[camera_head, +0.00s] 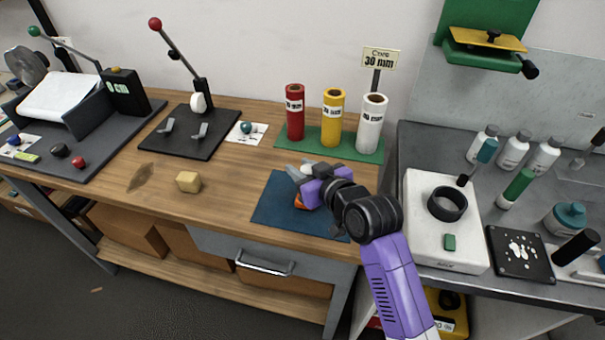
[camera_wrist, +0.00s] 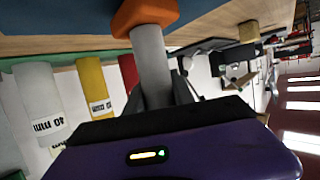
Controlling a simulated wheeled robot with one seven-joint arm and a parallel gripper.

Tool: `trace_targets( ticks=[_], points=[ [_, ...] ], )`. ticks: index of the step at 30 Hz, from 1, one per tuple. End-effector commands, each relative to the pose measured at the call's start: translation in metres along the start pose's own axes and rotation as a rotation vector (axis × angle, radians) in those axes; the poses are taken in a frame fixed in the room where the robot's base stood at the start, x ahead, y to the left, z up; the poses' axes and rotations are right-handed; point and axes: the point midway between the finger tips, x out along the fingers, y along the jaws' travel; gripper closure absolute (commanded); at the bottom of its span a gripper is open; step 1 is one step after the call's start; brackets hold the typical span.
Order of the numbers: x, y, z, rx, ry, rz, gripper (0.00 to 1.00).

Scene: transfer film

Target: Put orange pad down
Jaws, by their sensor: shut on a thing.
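The orange pad (camera_head: 302,203) is partly hidden by my gripper in the head view. In the wrist view the orange pad (camera_wrist: 145,14) has a thick grey handle (camera_wrist: 150,62). My gripper (camera_head: 303,177) is low over the dark blue mat (camera_head: 275,205), reaching in from the right. In the wrist view my gripper's dark fingers (camera_wrist: 160,88) are shut around the handle. The pad is at the blue mat (camera_wrist: 60,12), over or on it; I cannot tell whether it touches.
Red (camera_head: 295,112), yellow (camera_head: 333,118) and white (camera_head: 372,122) rolls stand on a green base behind the mat. A tan block (camera_head: 188,182) sits to the left. A black-based lever stand (camera_head: 195,132) is further back left. The wooden front strip between block and mat is clear.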

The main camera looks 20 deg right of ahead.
Motion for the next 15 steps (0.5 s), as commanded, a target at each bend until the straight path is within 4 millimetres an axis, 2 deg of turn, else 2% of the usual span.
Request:
trace_targets(
  ticks=[5, 15],
  points=[
    [-0.009, 0.000, -0.024, -0.002, 0.005, 0.001, 1.00],
    [-0.040, 0.000, -0.111, -0.002, 0.009, 0.001, 1.00]
  ],
)
